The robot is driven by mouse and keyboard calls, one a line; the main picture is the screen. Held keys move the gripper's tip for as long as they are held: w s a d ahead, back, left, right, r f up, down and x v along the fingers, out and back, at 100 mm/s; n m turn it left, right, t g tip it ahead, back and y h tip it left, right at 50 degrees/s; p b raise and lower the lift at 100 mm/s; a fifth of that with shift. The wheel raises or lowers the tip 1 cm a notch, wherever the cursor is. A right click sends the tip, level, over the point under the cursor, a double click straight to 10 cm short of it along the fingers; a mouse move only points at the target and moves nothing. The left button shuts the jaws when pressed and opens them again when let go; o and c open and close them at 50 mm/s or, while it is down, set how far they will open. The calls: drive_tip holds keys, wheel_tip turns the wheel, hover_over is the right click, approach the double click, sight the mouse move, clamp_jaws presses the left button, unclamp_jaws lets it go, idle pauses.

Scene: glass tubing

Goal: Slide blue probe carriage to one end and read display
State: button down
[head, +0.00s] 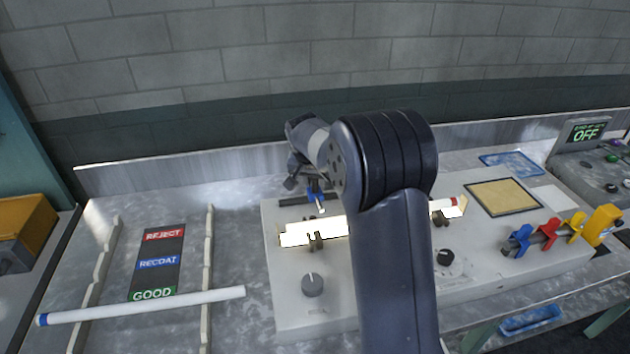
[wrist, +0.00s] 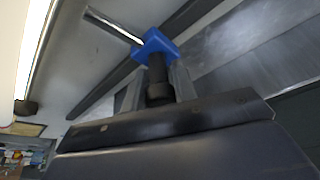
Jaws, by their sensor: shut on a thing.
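The blue probe carriage (head: 317,196) sits on a dark rail (head: 290,202) behind a brightly lit tube (head: 335,228). My gripper (head: 303,184) is over the carriage, partly hidden by my arm in the head view. In the wrist view, the blue carriage (wrist: 155,45) has a metal probe rod pointing up and left. A black post (wrist: 158,82) rises from the carriage between my jaws, and my gripper (wrist: 157,92) is shut on it. A display (head: 587,132) at the far right reads OFF in green, under smaller blurred text. My arm hides the middle of the rail and tube.
The pale bench unit (head: 300,310) carries a left knob (head: 312,285) and a right dial (head: 445,257). A white tube (head: 140,304) lies across the left rack, by REJECT, RECOAT and GOOD labels. Coloured clamps (head: 548,236) stand at right. A wall guard runs behind.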

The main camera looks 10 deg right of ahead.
drive_tip(key=d+p, duration=0.1)
drive_tip(key=d, duration=2.5)
drive_tip(key=shift+d+p, duration=0.1)
drive_tip(key=shift+p, duration=0.25)
drive_tip(key=c, duration=1.1)
unclamp_jaws()
drive_tip(key=shift+c, duration=0.2)
drive_tip(key=shift+r, duration=0.1)
drive_tip(key=b+v, duration=0.1)
drive_tip(key=v, duration=0.9)
drive_tip(key=shift+r+b, duration=0.3)
drive_tip(key=shift+s, duration=0.15)
